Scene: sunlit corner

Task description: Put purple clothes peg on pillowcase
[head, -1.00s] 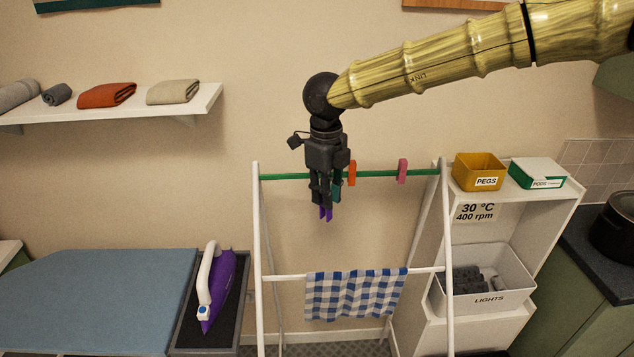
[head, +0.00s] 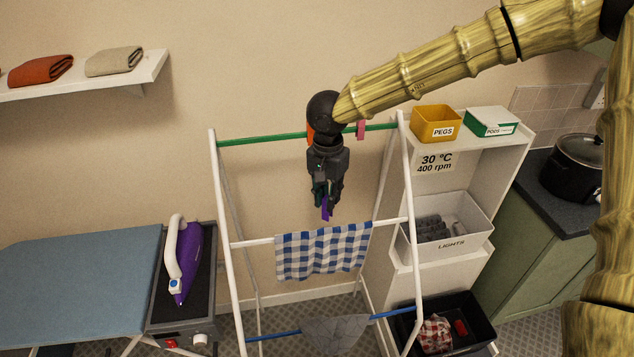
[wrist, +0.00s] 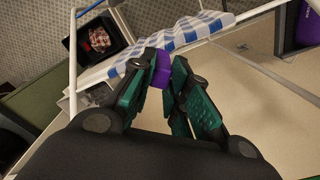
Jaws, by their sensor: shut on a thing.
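My gripper (head: 327,199) is shut on the purple clothes peg (head: 326,211), pointing down in front of the drying rack. The peg also shows between the fingertips in the wrist view (wrist: 161,72). A blue-and-white checked cloth (head: 322,253) hangs over the rack's white middle rail, below the gripper; the peg appears above it in the head view and apart from it. A grey cloth (head: 336,331) hangs on the blue lower rail. I cannot tell for certain which cloth is the pillowcase.
The rack's green top rail (head: 262,139) carries an orange peg (head: 310,134) and a pink peg (head: 361,130). Right are the PEGS box (head: 436,118), LIGHTS bin (head: 455,240) and a black crate (head: 470,312). An iron (head: 184,262) stands left.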

